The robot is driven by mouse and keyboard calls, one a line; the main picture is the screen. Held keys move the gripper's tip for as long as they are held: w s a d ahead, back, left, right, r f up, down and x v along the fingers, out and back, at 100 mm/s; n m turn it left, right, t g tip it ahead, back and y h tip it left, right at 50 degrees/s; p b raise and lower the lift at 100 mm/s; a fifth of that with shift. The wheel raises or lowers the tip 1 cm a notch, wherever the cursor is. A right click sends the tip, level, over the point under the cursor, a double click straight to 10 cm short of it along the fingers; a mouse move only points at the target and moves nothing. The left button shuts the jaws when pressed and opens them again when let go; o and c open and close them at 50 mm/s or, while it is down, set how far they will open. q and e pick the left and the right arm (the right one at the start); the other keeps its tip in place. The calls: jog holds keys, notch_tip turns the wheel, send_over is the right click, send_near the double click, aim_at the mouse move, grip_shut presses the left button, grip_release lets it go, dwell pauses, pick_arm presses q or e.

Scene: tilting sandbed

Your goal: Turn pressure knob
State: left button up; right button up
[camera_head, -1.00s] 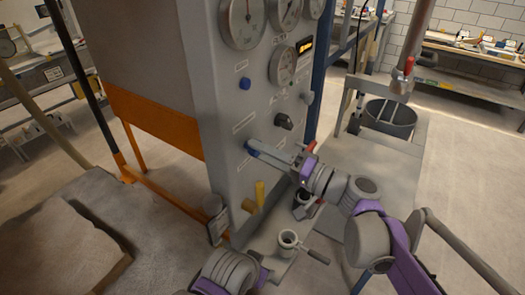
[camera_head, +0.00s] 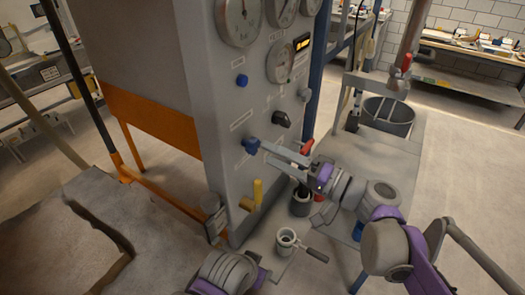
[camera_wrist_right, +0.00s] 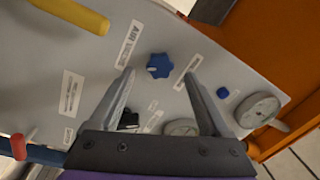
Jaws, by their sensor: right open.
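The front panel (camera_head: 228,150) of a grey cabinet carries several knobs and gauges. A blue lobed knob (camera_head: 251,146) sits low on it; in the right wrist view it (camera_wrist_right: 158,66) lies ahead, between the fingertips. My right gripper (camera_head: 270,150) is open, its fingers pointing at this knob from the right. It (camera_wrist_right: 159,76) appears empty in the wrist view; whether a finger touches the knob, I cannot tell. A smaller blue knob (camera_head: 242,81) and a black knob (camera_head: 282,119) are higher on the panel. My left gripper's fingers do not show.
A yellow handle (camera_head: 258,192) sticks out below the blue knob. A red-handled part (camera_head: 307,147) is close behind my right gripper. A small metal cup with a handle (camera_head: 287,241) stands below. A grey bucket (camera_head: 388,117) is at the back right.

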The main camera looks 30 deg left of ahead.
jog(key=d, duration=0.7)
jog(key=shift+s+f+b, duration=0.2)
jog(key=shift+f+b, duration=0.05)
jog(key=shift+b, duration=0.05)
jog(key=s+d+f+m+t+h, duration=0.1)
jog(key=s+d+f+h, duration=0.35)
jog(key=d+f, duration=0.35)
jog(key=s+d+f+m+t+h, duration=0.25)
jog(key=d+f+h, duration=0.3)
jog(key=f, duration=0.35)
jog(key=s+d+f+h, duration=0.3)
jog(key=d+f+h, duration=0.1)
jog(key=d, duration=0.4)
jog(key=s+d+f+t+h, duration=0.1)
jog(key=s+d+f+h, duration=0.2)
jog(key=d, duration=0.6)
notch_tip(320, 180, down, 3)
jog(key=shift+d+r+m+h, duration=0.2)
jog(key=shift+m+h, duration=0.15)
jog(key=shift+h, duration=0.55)
jog(key=shift+s, duration=0.1)
